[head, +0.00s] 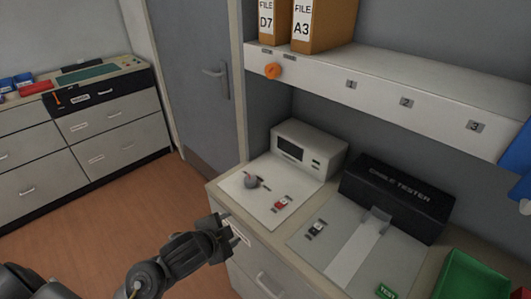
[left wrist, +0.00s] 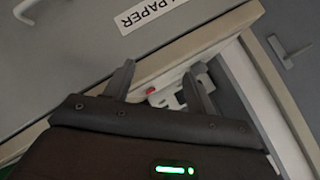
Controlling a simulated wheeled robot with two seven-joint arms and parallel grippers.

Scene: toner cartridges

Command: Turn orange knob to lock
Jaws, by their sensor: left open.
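The orange knob (head: 272,71) is on the front face of the white shelf (head: 430,92), near its left end, below the file boxes. It is small in the head view, and its turn position cannot be made out. My left gripper (head: 240,230) is open and empty, near the front edge of the counter, well below the knob and apart from it. In the left wrist view its two fingers (left wrist: 162,82) are spread with nothing between them. The knob does not show in that view. My right gripper is not in view.
File boxes (head: 322,25) stand on the shelf above the knob. Below are a white device (head: 309,148), a black cable tester (head: 398,195) and a green bin (head: 470,276) on the counter. A blue bin (head: 517,152) is at the right edge. A grey door (head: 195,75) is left.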

